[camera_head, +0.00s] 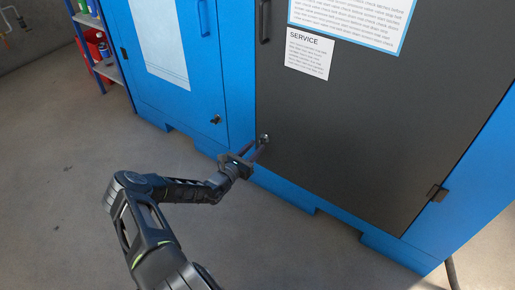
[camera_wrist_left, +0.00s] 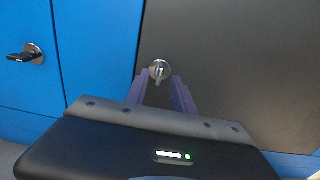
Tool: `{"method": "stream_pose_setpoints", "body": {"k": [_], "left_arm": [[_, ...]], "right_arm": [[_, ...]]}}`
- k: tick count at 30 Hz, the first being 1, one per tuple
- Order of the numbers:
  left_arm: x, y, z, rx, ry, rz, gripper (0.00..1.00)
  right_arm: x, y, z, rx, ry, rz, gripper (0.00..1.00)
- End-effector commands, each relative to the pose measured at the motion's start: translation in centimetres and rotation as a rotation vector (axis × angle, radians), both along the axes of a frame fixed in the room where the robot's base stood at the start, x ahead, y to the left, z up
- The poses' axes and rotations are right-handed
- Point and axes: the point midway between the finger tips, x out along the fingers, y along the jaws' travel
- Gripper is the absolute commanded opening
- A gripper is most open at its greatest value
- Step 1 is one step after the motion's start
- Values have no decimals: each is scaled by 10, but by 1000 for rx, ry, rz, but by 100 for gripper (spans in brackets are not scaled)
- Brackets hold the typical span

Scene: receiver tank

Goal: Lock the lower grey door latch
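The grey door (camera_head: 360,130) fills the right of the head view. Its lower latch (camera_head: 264,138), a small round metal piece with a short tab, sits near the door's lower left edge. The latch also shows in the left wrist view (camera_wrist_left: 159,70), with its tab pointing down. My left gripper (camera_head: 258,150) is at the latch. In the wrist view its two purple fingers are apart, one on either side below the latch, with a gap between them. I cannot tell whether they touch it. My right gripper is not in view.
A blue door (camera_head: 180,60) to the left has its own latch (camera_head: 215,119), with a dark handle in the wrist view (camera_wrist_left: 26,54). A shelf with red crates (camera_head: 97,47) stands at the far left. The grey floor (camera_head: 60,180) is clear.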

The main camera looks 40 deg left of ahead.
Motion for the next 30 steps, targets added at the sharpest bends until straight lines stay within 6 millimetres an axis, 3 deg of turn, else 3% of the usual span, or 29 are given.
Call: {"method": "stream_pose_setpoints", "body": {"k": [6, 14, 25, 30], "left_arm": [[20, 1, -1, 1, 0, 0, 30], [21, 1, 0, 0, 0, 1, 30], [21, 1, 0, 0, 0, 0, 1], [21, 1, 0, 0, 0, 0, 0]], "right_arm": [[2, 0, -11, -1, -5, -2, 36], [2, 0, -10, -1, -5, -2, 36], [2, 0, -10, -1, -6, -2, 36], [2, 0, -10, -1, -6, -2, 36]]}}
